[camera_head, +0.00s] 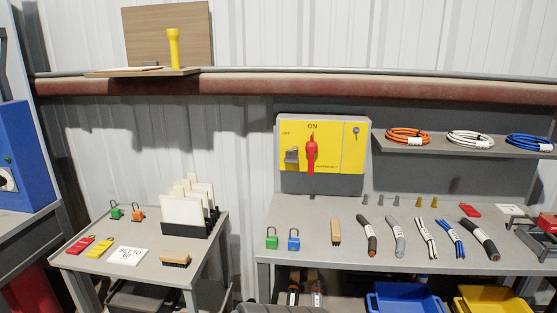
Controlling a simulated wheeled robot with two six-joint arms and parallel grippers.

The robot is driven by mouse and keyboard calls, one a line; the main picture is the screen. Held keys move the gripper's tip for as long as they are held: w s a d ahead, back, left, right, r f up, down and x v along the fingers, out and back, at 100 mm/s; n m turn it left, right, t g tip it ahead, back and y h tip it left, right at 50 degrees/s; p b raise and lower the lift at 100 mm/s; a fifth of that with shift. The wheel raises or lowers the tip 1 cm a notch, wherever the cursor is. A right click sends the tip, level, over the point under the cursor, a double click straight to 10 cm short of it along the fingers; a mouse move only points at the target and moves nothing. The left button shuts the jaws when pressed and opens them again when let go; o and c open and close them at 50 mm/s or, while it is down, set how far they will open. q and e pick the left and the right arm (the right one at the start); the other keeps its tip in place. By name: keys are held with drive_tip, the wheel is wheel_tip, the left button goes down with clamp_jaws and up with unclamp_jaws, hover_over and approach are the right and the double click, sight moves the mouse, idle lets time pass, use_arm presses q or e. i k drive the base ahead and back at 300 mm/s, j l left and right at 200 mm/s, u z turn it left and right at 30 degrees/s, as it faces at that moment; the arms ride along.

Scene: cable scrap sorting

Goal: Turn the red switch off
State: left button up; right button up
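The red switch (311,153) is a rotary handle on a yellow panel (345,155) of a grey box on the wall behind the right table. Its handle stands vertical, under the "ON" label. An "OFF" label shows at the panel's upper left. A grey part (291,156) sits on the panel left of the handle, and a small keyhole-like fitting (355,131) is at its upper right. Neither of my grippers shows in the head view, and nothing touches the switch.
The right table (300,210) holds green (271,238) and blue (294,240) padlocks, a brush (335,230) and several cable pieces below the panel. A shelf (450,143) with cable coils juts out to its right. The left table (75,258) holds padlocks, tags and cards.

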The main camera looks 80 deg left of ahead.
sight(311, 146)
drive_tip(key=u, duration=2.5)
